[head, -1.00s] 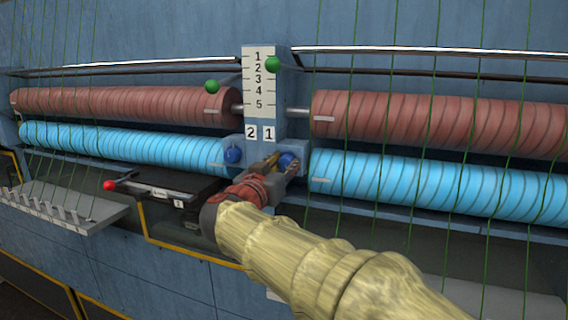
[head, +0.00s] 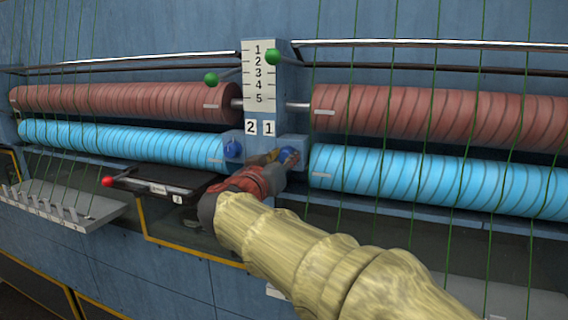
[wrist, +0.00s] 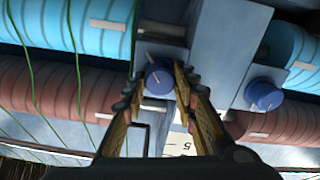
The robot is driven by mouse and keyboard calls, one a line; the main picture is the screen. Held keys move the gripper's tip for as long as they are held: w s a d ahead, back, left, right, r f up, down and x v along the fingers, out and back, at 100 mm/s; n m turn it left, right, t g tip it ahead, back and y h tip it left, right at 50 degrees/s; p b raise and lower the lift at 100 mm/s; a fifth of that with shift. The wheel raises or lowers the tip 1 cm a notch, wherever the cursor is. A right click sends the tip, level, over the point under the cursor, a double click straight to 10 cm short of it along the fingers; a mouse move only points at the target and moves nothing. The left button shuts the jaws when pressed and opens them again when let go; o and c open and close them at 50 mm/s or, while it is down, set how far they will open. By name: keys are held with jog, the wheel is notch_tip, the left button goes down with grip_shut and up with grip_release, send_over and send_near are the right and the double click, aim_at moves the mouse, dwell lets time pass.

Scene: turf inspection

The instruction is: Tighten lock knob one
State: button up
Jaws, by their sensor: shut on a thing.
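Lock knob one is the blue round knob (head: 288,153) below the "1" label, on the right of the blue-grey block under the scale plate. My gripper (head: 282,157) is at this knob, shut on it. In the wrist view the knob (wrist: 159,78) sits between the two fingers of my gripper (wrist: 159,73), with a pale mark line on its face. In the head view the fingers partly hide the knob.
A second blue knob (head: 232,149) sits to the left under the "2" label. Red rollers (head: 130,104) and light-blue rollers (head: 440,182) flank the block. Green-balled levers (head: 211,79) stand above. A black tray with a red ball (head: 107,181) is at lower left. Thin green strands hang in front.

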jog(key=n+b, duration=0.2)
jog(key=shift+f+n, duration=0.15)
jog(key=shift+n, duration=0.25)
jog(key=n+b, duration=0.2)
jog(key=n, duration=0.1)
jog(key=shift+n, duration=0.3)
jog(key=n, duration=0.3)
jog(key=shift+n+b, duration=0.3)
jog(key=shift+b, duration=0.05)
jog(key=n, duration=0.3)
jog(key=shift+r+n, duration=0.2)
jog(key=shift+n, duration=0.1)
jog(key=n+p, duration=0.1)
jog(key=n, duration=0.2)
jog(key=shift+r+n+p, duration=0.1)
jog(key=shift+n+p, duration=0.2)
jog(key=n+p, duration=0.1)
jog(key=n, duration=0.2)
jog(key=shift+r+n+p, duration=0.1)
jog(key=shift+n+p, duration=0.2)
jog(key=shift+p, duration=0.1)
jog(key=n+p, duration=0.2)
jog(key=n, duration=0.1)
jog(key=shift+r+n, duration=0.1)
jog(key=shift+n, duration=0.2)
jog(key=shift+n+p, duration=1.4)
jog(key=shift+n, duration=0.4)
